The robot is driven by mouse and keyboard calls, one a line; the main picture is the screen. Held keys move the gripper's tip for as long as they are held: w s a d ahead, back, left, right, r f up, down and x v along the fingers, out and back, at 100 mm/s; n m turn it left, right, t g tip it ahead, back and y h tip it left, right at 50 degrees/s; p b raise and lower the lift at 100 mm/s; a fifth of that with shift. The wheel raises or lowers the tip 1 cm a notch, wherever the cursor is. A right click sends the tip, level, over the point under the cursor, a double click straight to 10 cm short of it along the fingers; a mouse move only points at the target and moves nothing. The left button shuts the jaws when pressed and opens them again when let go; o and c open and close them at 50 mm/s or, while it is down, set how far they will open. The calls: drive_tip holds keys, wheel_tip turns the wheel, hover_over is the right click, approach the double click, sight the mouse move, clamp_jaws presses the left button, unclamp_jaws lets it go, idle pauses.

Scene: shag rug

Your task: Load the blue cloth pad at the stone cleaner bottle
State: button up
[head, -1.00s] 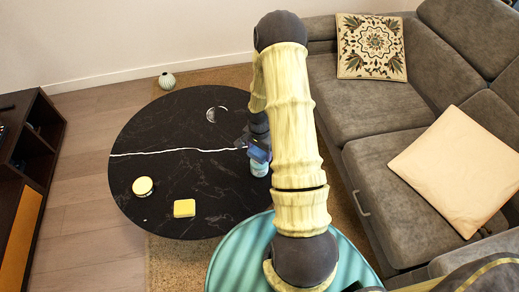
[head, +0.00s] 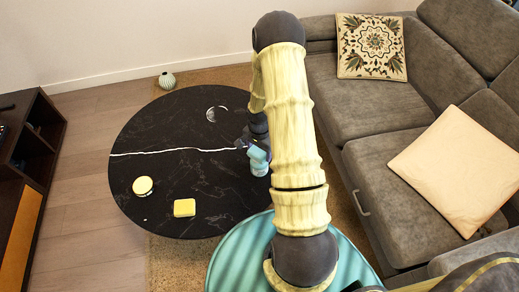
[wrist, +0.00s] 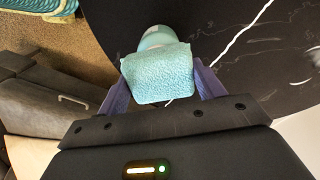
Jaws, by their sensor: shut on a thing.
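The light blue cloth pad (wrist: 160,75) sits between the two purple fingers of my gripper (wrist: 163,85) in the wrist view. My gripper is shut on it. The stone cleaner bottle (wrist: 155,36) shows just beyond the pad, pale with a rounded top end, and the pad hides part of it. In the head view the pad (head: 257,154) is right above the bottle (head: 258,169) at the right edge of the black table. I cannot tell whether pad and bottle touch. My arm hides part of that area.
The round black table (head: 165,190) carries a yellow sponge (head: 184,208) and a round cream-topped item (head: 142,186), both at the front left. Its middle is clear. The grey sofa (head: 365,115) stands to the right. A teal round surface (head: 240,255) is in front.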

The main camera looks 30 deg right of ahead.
sight(259, 151)
idle(0.6)
drive_tip(key=shift+r+p, duration=2.95)
drive_tip(key=shift+r, duration=0.55)
drive_tip(key=w+a+r+n+p, duration=0.2)
drive_tip(key=a+r+n+p, duration=1.1)
drive_tip(key=p, duration=0.2)
drive_tip(key=shift+a, duration=0.3)
